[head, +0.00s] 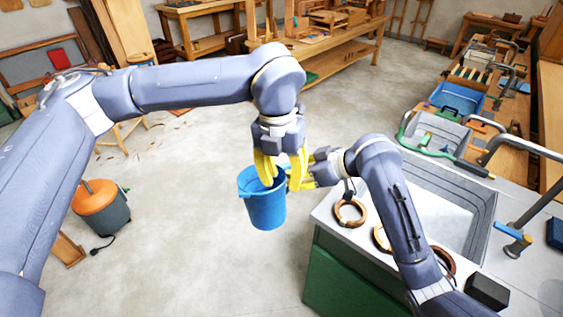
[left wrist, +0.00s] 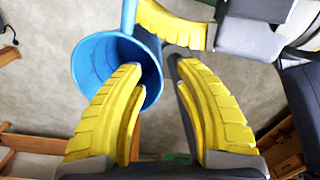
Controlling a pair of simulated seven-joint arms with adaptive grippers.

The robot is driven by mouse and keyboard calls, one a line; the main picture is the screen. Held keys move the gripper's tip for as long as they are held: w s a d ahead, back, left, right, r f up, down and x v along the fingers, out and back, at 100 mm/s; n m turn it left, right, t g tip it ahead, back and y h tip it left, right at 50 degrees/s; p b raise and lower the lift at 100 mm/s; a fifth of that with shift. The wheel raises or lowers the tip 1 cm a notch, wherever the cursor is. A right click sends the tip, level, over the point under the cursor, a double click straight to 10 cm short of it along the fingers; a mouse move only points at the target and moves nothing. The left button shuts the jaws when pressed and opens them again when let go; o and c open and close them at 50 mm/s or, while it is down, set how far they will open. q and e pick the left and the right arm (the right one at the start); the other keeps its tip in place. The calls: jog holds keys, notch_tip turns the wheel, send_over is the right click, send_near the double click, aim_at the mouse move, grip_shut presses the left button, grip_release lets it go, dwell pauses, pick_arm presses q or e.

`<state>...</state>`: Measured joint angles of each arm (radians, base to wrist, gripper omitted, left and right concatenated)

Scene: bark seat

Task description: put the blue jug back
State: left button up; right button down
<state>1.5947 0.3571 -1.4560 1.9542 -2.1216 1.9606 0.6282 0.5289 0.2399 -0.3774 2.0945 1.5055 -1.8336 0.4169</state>
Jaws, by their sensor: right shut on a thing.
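The blue jug (head: 265,208) hangs in the air left of the sink counter, its open mouth up. My right gripper (head: 303,180) is shut on it at its upper right side; the exact grip is partly hidden. My left gripper (head: 281,178) points down at the jug's mouth from above, its yellow fingers apart. In the left wrist view the jug (left wrist: 88,62) shows its round opening between and left of the open fingers (left wrist: 156,75). One finger overlaps the rim; I cannot tell whether it touches. A yellow finger of my right gripper (left wrist: 172,27) lies against a blue strip of the jug.
The grey counter (head: 330,215) with a sink (head: 450,205) is at the right, with brown rings (head: 350,212) near its edge. An orange-lidded bucket (head: 100,208) stands on the floor at left. Workbenches line the back. The floor below the jug is clear.

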aim_at(284, 196)
pick_arm(q)
jog(key=shift+s+d+f, duration=0.1)
jog(key=shift+f, duration=1.15)
jog(key=shift+d+f, duration=0.1)
jog(key=shift+f, duration=1.1)
grip_shut()
pick_arm(e)
jog(key=c, duration=1.5)
grip_release()
jog(key=shift+o, duration=0.2)
